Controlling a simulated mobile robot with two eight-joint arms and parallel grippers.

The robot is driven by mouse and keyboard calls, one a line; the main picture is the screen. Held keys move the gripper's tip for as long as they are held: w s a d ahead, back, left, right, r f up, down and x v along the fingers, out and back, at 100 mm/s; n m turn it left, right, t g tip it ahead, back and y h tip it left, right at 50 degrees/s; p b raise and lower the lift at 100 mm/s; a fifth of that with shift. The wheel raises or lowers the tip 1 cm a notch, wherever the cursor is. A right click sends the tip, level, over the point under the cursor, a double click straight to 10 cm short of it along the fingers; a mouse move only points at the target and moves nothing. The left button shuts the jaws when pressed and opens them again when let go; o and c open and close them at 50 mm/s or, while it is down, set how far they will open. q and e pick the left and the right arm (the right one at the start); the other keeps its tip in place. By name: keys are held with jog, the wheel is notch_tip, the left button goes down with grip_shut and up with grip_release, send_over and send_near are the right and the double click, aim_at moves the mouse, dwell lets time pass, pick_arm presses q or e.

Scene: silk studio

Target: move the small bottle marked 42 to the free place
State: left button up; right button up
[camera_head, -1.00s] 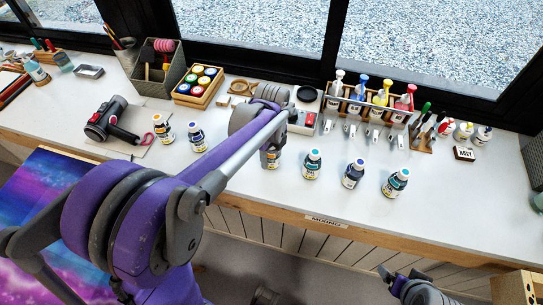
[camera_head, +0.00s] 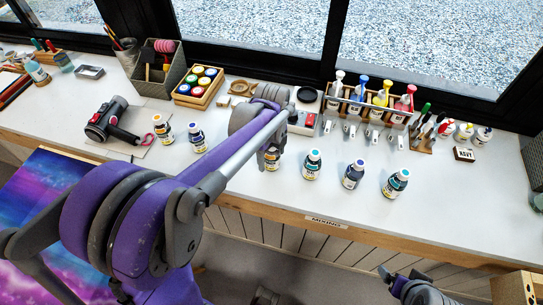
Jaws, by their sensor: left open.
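The row has a wider gap behind my left forearm. Behind stand a rack of pump bottles (camera_head: 338,121), a wooden box of colour jars (camera_head: 188,96) and a grey bin (camera_head: 166,75). A MIXING label (camera_head: 326,222) is on the bench's front edge. A black-and-grey tool (camera_head: 108,119) lies left.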

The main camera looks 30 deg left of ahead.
pick_arm(q)
notch_tip(320, 180, up, 11)
jog(key=shift+f+p, duration=0.1)
jog(key=shift+p, duration=0.35)
jog(key=shift+r, duration=0.25)
jog(key=shift+s+d+n, duration=0.2)
jog(key=shift+s+n, duration=0.15)
jog(key=shift+n, duration=0.05)
jog(key=s+d+f+n+t, duration=0.2)
jog(key=s+d+f+n, duration=0.1)
jog(key=s+n, duration=0.4)
jog(key=s+d+f+n+t, duration=0.3)
jog(key=s+f+n, duration=0.3)
jog(key=n, duration=0.7)
jog(key=shift+s+d, duration=0.25)
jog(key=shift+s, duration=0.75)
jog(key=shift+w+r, duration=0.15)
jog(key=shift+r, duration=0.15)
